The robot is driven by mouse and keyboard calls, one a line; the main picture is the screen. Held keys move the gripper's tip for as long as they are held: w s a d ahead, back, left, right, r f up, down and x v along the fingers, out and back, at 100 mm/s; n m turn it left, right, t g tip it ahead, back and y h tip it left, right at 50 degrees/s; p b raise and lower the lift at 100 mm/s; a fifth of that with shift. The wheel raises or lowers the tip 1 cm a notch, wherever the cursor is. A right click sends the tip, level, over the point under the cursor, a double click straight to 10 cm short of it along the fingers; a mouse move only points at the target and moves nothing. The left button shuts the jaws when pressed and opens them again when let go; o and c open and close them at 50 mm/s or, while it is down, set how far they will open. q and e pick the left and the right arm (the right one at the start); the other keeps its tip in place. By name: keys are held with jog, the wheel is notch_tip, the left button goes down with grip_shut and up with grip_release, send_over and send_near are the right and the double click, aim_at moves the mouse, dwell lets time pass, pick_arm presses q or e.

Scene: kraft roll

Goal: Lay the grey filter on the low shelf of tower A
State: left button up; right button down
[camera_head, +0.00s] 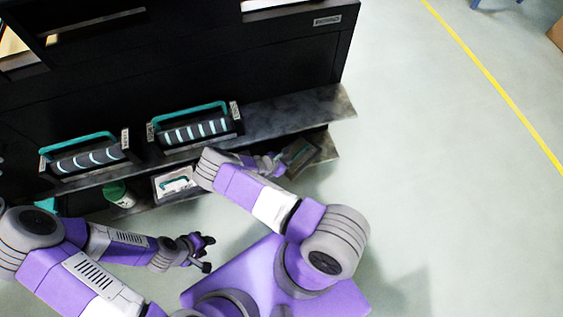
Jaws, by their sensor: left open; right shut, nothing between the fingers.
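A dark grey flat piece with a greenish edge (300,152) lies at the right end of the low shelf (325,152); it may be the grey filter, but I cannot tell for sure. My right gripper (272,163) is shut and empty just left of this piece; whether they touch is unclear. A white and grey box with a teal handle (174,183) stands further left on the low shelf, partly beside my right arm. My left gripper (207,254) is open and empty over the floor in front of the shelves. No tower label is readable.
Two black cartridges with teal handles, one left (88,155) and one right (195,128), sit on the upper ledge. A green and white can (119,194) stands on the low shelf at left. The floor at right (450,170) is clear, with a yellow line.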

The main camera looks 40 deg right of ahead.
jog(key=shift+a, duration=0.15)
jog(key=shift+a, duration=0.3)
jog(key=a+f+p+v, duration=0.1)
jog(key=p+v, duration=0.2)
jog(key=v, duration=0.9)
jog(key=shift+s+a+f+p, duration=0.15)
jog(key=shift+a+f+p, duration=0.05)
jog(key=shift+a+p, duration=0.15)
